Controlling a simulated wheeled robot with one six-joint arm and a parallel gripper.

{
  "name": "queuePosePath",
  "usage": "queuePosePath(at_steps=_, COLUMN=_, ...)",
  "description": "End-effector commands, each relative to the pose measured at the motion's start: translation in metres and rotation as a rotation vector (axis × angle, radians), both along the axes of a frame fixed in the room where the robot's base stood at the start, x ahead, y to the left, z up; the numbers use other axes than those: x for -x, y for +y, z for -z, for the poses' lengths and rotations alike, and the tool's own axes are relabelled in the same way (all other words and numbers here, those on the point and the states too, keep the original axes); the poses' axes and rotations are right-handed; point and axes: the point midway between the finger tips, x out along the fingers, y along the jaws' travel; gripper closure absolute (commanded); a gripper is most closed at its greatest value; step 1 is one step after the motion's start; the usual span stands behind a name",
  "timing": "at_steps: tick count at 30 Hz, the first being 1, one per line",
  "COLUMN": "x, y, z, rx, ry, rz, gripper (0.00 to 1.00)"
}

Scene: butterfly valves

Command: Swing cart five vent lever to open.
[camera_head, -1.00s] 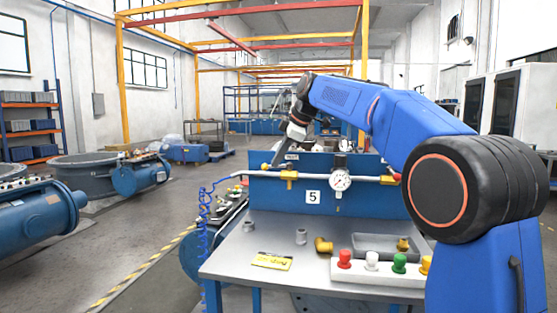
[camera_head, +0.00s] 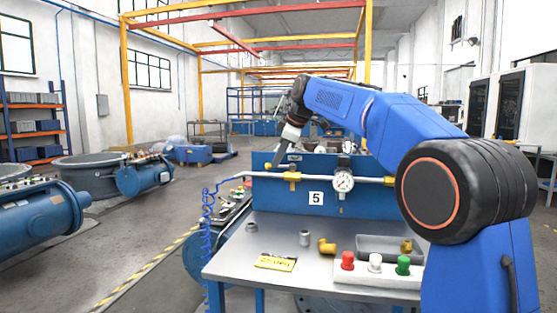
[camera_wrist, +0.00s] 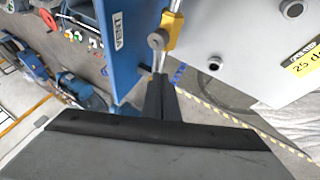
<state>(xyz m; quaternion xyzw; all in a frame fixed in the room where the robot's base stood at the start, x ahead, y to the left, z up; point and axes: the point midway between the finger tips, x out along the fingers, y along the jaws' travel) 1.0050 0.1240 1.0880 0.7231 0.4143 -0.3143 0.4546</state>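Cart five has a blue panel (camera_head: 365,206) with a white number 5 plate (camera_head: 315,198) and a pipe (camera_head: 318,178) along its front. A brass valve fitting (camera_head: 292,180) sits on the pipe, left of the gauge. A yellow piece (camera_head: 271,167) shows at the panel's upper left; I cannot tell if it is the vent lever. My gripper (camera_head: 279,151) is above the panel's left end, pointing down. In the wrist view its dark fingers (camera_wrist: 160,97) look close together with nothing visible between them. A yellow valve part (camera_wrist: 172,32) with a grey round knob (camera_wrist: 157,39) lies just beyond the fingertips.
A pressure gauge (camera_head: 343,182) stands on the pipe. The grey table (camera_head: 225,265) holds a yellow sign (camera_head: 276,262), small fittings, a grey tray (camera_head: 378,247) and a button box (camera_head: 374,277). A coiled blue hose (camera_head: 208,240) hangs at the left edge.

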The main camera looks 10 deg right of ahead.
Motion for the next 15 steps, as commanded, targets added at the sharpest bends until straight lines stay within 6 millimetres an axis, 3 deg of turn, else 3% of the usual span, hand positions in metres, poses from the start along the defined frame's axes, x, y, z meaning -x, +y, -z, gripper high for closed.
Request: queuePosePath(at_steps=15, x=0.0018, y=-0.0008, z=-0.0033, rx=-0.001, ry=0.001, rz=-0.001, gripper=1.0)
